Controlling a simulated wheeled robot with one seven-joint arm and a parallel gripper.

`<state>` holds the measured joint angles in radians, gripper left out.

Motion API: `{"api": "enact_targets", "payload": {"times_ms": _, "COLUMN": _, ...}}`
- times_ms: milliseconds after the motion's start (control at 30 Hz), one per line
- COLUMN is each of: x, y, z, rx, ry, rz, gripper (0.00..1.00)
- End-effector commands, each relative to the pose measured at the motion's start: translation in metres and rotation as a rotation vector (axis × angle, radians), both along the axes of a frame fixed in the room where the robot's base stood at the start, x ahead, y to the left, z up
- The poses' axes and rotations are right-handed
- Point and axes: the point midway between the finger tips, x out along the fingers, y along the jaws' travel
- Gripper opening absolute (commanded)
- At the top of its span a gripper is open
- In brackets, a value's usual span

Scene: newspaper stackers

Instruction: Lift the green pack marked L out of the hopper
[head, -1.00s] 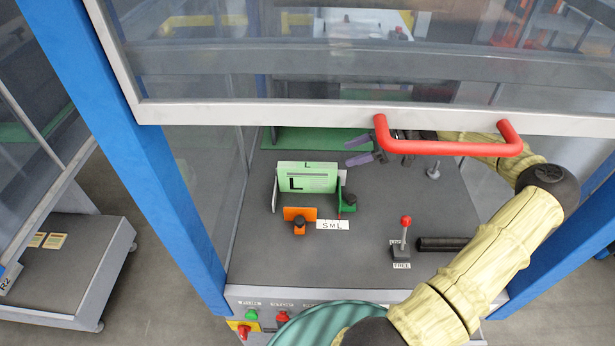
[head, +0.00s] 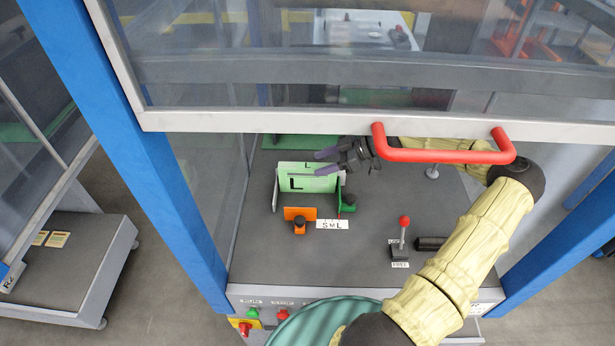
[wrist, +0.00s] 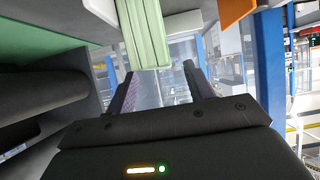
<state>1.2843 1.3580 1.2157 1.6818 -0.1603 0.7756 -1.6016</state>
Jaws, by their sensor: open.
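The green pack marked L (head: 298,183) stands upright in the hopper, between a grey side plate (head: 275,192) on its left and a green stop (head: 348,203) on its right. It also shows in the wrist view (wrist: 145,32), at the top, beyond the fingers. My gripper (head: 323,162) is open, at the pack's upper right corner in the head view, its purple fingers pointing left. In the wrist view the fingers (wrist: 160,85) are spread and the pack's end lies roughly in line with the gap between them. I cannot tell whether they touch it.
A raised clear guard with a red handle (head: 443,156) hangs over the opening. An orange block (head: 300,214) and an SML label (head: 332,224) sit before the pack. A red-knobbed lever (head: 403,235) and a black roller (head: 430,243) are to the right.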

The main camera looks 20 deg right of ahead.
Motion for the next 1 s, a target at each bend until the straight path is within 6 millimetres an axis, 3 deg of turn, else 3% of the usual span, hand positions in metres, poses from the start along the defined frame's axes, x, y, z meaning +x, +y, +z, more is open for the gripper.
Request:
{"api": "enact_targets", "payload": {"times_ms": 233, "x": 0.012, "y": 0.029, "z": -0.012, "rx": 0.001, "ry": 0.001, "rz": 0.003, "gripper": 0.53}}
{"api": "enact_targets", "payload": {"times_ms": 800, "x": 0.013, "y": 0.030, "z": -0.015, "rx": 0.000, "ry": 0.000, "rz": 0.001, "gripper": 0.53}}
{"api": "enact_targets", "payload": {"times_ms": 1000, "x": 0.013, "y": 0.030, "z": -0.015, "rx": 0.000, "ry": 0.000, "rz": 0.001, "gripper": 0.13}}
